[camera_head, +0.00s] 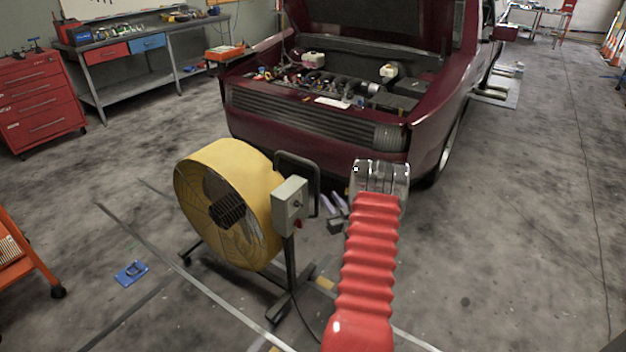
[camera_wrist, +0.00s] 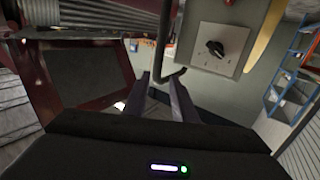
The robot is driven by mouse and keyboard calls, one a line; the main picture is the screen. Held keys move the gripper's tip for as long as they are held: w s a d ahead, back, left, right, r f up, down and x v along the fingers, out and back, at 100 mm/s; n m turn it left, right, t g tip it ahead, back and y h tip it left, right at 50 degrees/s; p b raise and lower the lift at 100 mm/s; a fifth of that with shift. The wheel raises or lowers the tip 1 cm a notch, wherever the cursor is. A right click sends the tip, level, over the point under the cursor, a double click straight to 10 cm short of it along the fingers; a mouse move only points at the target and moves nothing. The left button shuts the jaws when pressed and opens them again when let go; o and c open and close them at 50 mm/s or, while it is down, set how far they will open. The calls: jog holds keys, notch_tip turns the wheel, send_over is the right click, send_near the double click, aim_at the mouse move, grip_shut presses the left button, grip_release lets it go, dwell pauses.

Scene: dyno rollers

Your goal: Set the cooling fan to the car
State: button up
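The yellow cooling fan (camera_head: 225,165) stands on a dark wheeled stand in front of the car, its grille facing left toward the viewer. A grey control box (camera_head: 290,205) and a black loop handle (camera_head: 314,172) are on its right side. The box and its black knob (camera_wrist: 215,48) also show in the wrist view. The dark red car (camera_head: 320,130) has its hood up, behind the fan. My gripper (camera_head: 332,203) is just right of the handle. In the wrist view my gripper (camera_wrist: 163,85) has its fingers apart, with the black handle bar (camera_wrist: 161,45) reaching near the gap; contact is unclear.
A red tool cabinet (camera_head: 40,100) and a workbench (camera_head: 140,45) stand at the back left. An orange cart (camera_head: 30,250) is at the left edge. A small blue object (camera_head: 131,272) lies on the floor. The floor right of the car is mostly clear.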

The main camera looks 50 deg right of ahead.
aim_at(318, 181)
jog(key=shift+s+d+f, duration=0.15)
jog(key=shift+s+f, duration=0.1)
jog(key=shift+f, duration=0.05)
jog(key=shift+w, duration=0.1)
jog(key=x, duration=1.3)
jog(key=shift+w+d+r, duration=0.15)
jog(key=shift+w, duration=0.15)
grip_shut()
dwell(0.5)
